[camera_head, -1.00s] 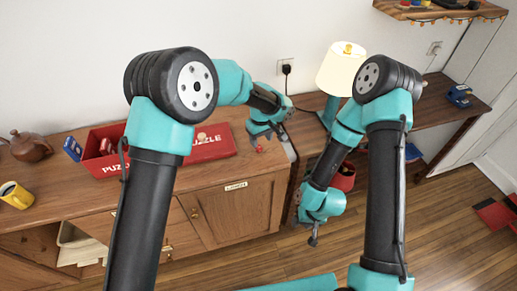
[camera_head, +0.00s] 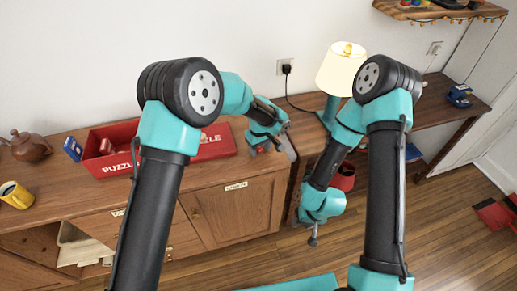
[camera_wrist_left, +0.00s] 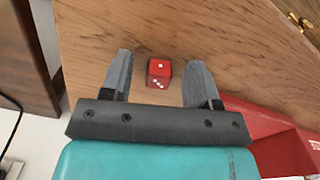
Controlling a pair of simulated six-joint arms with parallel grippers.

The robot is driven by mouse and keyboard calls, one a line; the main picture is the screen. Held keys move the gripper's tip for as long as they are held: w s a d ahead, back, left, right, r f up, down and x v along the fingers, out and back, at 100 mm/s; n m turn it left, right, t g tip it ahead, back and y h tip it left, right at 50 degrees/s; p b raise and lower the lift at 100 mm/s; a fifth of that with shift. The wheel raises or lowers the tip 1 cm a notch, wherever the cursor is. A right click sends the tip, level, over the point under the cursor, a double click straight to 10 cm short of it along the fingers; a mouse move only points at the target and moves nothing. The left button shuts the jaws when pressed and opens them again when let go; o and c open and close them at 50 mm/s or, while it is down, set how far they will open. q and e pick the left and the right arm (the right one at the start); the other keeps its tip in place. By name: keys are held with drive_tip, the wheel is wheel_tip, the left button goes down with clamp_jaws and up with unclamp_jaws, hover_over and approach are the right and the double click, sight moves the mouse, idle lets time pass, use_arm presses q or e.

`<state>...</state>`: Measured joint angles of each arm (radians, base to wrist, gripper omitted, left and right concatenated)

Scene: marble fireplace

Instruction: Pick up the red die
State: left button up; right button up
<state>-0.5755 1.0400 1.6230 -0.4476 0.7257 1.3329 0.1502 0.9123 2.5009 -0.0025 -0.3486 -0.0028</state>
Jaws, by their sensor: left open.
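The red die (camera_wrist_left: 159,72) with white pips sits on the wooden cabinet top (camera_wrist_left: 230,45). In the left wrist view it shows between the two grey fingertips of my left gripper (camera_wrist_left: 160,75), with a gap on each side. The fingers are open and hold nothing; I cannot tell how far above the top they are. In the head view my left gripper (camera_head: 264,148) is low at the right end of the cabinet, and the die is not clearly visible there. My right gripper (camera_head: 313,240) hangs in front of the desk, its jaw opening unclear.
A red puzzle box (camera_head: 110,165) and its red lid (camera_head: 215,143) lie left of my left gripper. A teapot (camera_head: 30,147) and yellow mug (camera_head: 16,195) stand further left. The lamp (camera_head: 342,70) stands on the desk to the right. The cabinet's right edge is close.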

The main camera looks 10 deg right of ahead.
sight(260, 148)
use_arm(q)
drive_tip(key=c, duration=1)
drive_tip(key=shift+r, duration=0.55)
wheel_tip(260, 148, up, 3)
drive_tip(key=shift+s+f, duration=0.1)
drive_tip(key=shift+f, duration=0.1)
drive_tip(key=s+a, duration=0.1)
drive_tip(key=s, duration=0.4)
drive_tip(key=s+a+r, duration=0.1)
drive_tip(key=s, duration=0.9)
drive_tip(key=shift+s+a+r, duration=0.15)
drive_tip(key=shift+s+a, duration=0.15)
drive_tip(key=shift+a, duration=0.1)
drive_tip(key=shift+w, duration=0.1)
